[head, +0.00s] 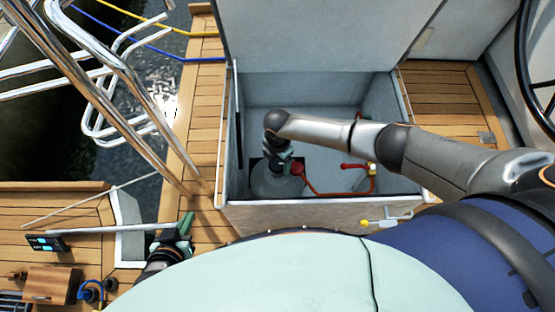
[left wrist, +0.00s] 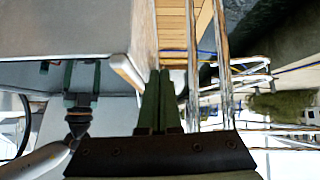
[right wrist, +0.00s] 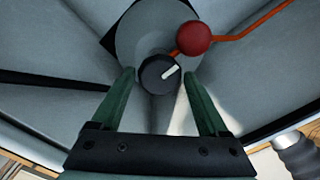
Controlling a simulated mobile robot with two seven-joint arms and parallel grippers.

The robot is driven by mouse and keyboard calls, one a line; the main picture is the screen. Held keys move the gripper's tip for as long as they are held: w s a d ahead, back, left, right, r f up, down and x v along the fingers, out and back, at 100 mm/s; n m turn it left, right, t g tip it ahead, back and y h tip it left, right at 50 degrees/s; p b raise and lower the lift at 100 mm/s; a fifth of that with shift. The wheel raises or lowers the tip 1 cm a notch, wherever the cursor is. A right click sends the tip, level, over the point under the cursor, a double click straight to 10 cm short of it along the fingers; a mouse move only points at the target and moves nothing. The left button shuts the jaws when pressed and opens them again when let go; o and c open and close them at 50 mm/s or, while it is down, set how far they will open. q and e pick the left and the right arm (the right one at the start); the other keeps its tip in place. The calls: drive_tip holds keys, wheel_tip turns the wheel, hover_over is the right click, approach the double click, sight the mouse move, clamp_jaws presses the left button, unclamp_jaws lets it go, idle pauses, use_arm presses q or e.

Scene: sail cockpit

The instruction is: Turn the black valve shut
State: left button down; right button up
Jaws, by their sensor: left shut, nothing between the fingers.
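The black valve is a round black knob with a white pointer mark (right wrist: 157,80); the mark slants up to the right in the right wrist view. It sits by a grey round body (right wrist: 150,30) inside the open locker. My right gripper (right wrist: 158,72) is open, one finger on either side of the knob; I cannot tell whether they touch it. In the head view my right gripper (head: 282,165) reaches down into the locker and hides the knob. My left gripper (head: 186,220) is shut and empty outside the locker; it also shows in the left wrist view (left wrist: 161,75).
A red knob (right wrist: 193,38) with an orange line sits close beside the black knob. A red lever (head: 353,167) and a yellow fitting (head: 370,169) are further right in the locker (head: 228,150). Its raised lid (head: 320,35) stands behind. Steel rails (head: 120,85) are at the left.

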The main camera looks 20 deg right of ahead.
sight(278, 163)
drive_tip(key=o, duration=0.3)
use_arm(q)
drive_tip(key=shift+d, duration=0.1)
use_arm(e)
drive_tip(key=shift+r, duration=0.35)
wheel_tip(278, 163, up, 5)
drive_tip(key=shift+f+p, duration=0.2)
drive_tip(key=shift+p, duration=1)
use_arm(q)
drive_tip(key=shift+s+a+r+y+p, duration=0.15)
drive_tip(key=shift+s+a+r+p, duration=0.15)
drive_tip(key=shift+a+r, duration=0.25)
drive_tip(key=shift+s+a+r+y+p, duration=0.2)
drive_tip(key=shift+a+r+p, duration=0.2)
drive_tip(key=shift+a+r, duration=0.15)
use_arm(e)
wheel_tip(278, 163, up, 7)
drive_tip(key=shift+r, duration=0.15)
